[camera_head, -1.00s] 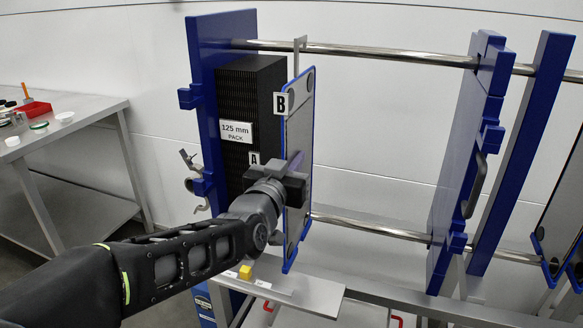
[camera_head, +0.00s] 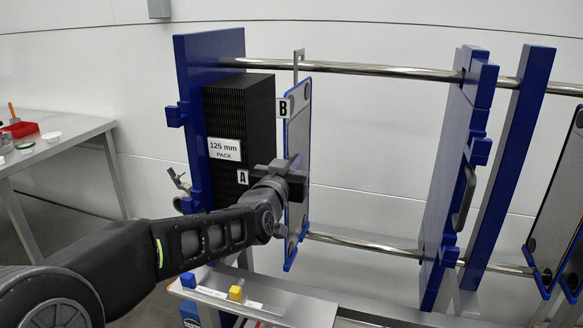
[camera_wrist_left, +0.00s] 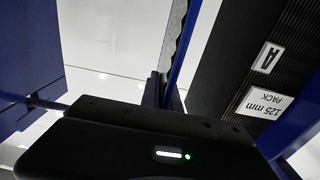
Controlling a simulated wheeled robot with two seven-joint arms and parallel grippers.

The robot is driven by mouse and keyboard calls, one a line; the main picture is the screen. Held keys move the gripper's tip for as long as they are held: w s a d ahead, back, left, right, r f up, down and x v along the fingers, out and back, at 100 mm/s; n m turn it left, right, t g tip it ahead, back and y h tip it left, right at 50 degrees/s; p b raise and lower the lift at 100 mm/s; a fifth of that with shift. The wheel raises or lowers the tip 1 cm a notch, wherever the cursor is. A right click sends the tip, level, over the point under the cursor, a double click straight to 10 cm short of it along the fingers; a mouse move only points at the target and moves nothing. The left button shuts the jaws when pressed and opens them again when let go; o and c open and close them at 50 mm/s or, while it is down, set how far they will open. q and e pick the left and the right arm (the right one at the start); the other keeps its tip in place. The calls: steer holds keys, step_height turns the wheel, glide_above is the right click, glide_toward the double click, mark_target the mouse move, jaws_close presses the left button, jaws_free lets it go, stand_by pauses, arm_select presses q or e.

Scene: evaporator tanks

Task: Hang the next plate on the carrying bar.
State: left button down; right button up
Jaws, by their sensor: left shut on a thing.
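A grey plate with a blue edge and a "B" label (camera_head: 298,135) stands upright in the frame, to the right of the black plate pack. Its hook at the top meets the upper carrying bar (camera_head: 390,71). My left gripper (camera_head: 292,178) is shut on plate B at about mid-height. In the left wrist view the plate's edge (camera_wrist_left: 176,45) rises from behind the gripper body; the fingertips are hidden there. The black pack (camera_head: 240,120) carries the "125 mm PACK" and "A" labels. My right gripper is not in view.
A blue fixed end plate (camera_head: 190,85) stands at left. A blue movable end plate (camera_head: 455,170) with a handle stands right of plate B, with open space between. More plates (camera_head: 558,195) stand at far right. A grey tray (camera_head: 290,308) lies below; a side table (camera_head: 70,140) is at left.

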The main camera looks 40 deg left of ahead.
mark_target(305, 153)
arm_select(q)
steer(key=shift+x, duration=4.35)
steer(key=shift+w+f+b, duration=0.15)
steer(key=shift+f+b, duration=0.55)
steer(key=shift+b, duration=0.15)
steer(key=c, duration=1.5)
jaws_free()
steer(key=shift+f, duration=0.2)
